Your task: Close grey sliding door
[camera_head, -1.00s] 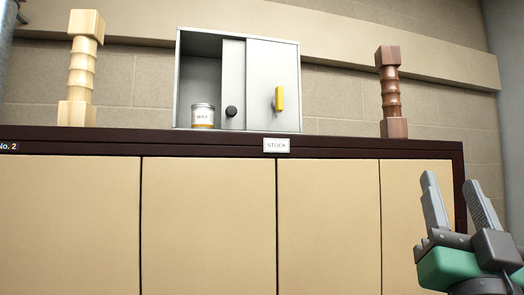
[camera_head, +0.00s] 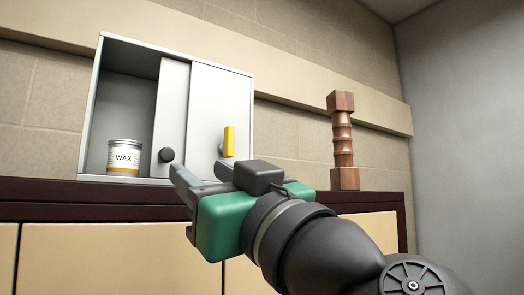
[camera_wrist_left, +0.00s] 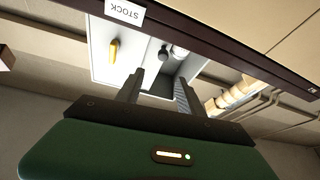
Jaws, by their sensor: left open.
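A grey metal cabinet (camera_head: 98,115) stands on the dark-topped counter. Its left part is open and shows a wax can (camera_head: 124,157). A grey sliding panel (camera_head: 172,105) with a black knob (camera_head: 166,155) stands at the middle, partly behind a right-hand panel (camera_head: 222,100) with a yellow handle (camera_head: 229,140). My left gripper (camera_head: 198,172) is open and empty, its fingers pointing at the cabinet just below and right of the knob. In the left wrist view the fingers (camera_wrist_left: 159,77) point toward the cabinet, with the yellow handle (camera_wrist_left: 113,48) and the dark knob (camera_wrist_left: 164,50) ahead. Contact with the knob cannot be told.
A dark wooden turned post (camera_head: 343,140) stands on the counter right of the cabinet. A light wooden post (camera_wrist_left: 235,95) shows in the left wrist view. A stock label (camera_wrist_left: 125,11) is on the counter edge. A plain wall (camera_head: 465,150) closes the right side.

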